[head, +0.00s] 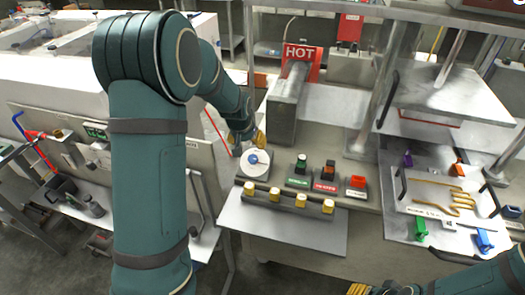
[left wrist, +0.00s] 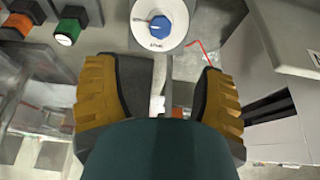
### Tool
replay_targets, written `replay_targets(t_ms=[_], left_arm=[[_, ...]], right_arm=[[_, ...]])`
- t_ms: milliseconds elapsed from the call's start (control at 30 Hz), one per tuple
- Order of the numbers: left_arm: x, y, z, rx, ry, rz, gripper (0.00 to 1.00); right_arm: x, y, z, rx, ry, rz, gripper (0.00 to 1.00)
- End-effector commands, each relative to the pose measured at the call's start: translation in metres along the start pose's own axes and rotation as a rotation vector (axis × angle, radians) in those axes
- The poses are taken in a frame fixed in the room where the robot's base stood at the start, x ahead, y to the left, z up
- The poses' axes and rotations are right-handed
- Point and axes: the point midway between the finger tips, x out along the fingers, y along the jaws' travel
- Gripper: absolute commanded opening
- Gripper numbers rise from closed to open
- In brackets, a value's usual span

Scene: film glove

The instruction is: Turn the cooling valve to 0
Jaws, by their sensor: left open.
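The cooling valve is a blue knob (head: 253,160) on a round white dial (head: 255,171) at the left end of the console. In the left wrist view the blue knob (left wrist: 160,26) sits at the top, with dark marks on the dial; which number it points to is too small to read. My left gripper (head: 247,143) is just behind the dial, its yellow fingers spread. In the left wrist view these fingers (left wrist: 160,80) are wide apart, with nothing between them, and the knob lies beyond their tips. My right gripper (head: 383,289) is partly cut off at the bottom edge.
A row of yellow knobs (head: 288,199) stands in front of the dial. Green (head: 300,165), black-and-orange (head: 327,172) and red-orange (head: 357,182) switches are to its right. A grey block with a HOT sign (head: 300,52) rises behind. A tray (head: 440,200) with a yellow glove shape lies right.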

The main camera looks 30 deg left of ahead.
Motion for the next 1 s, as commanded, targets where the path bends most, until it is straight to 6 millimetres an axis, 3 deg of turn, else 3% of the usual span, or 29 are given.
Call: replay_targets(t_ms=[600, 800, 1000], left_arm=[[0.110, 0.000, 0.003, 0.000, -0.005, 0.000, 0.70], [0.131, 0.001, 0.002, 0.001, -0.002, 0.000, 0.70], [0.137, 0.001, 0.002, 0.000, -0.002, 0.001, 0.70]], right_arm=[[0.012, 0.004, 0.002, 0.000, -0.001, 0.003, 0.47], [0.013, 0.005, 0.002, 0.000, -0.001, 0.003, 0.47], [0.014, 0.005, 0.002, 0.000, -0.001, 0.003, 0.47]])
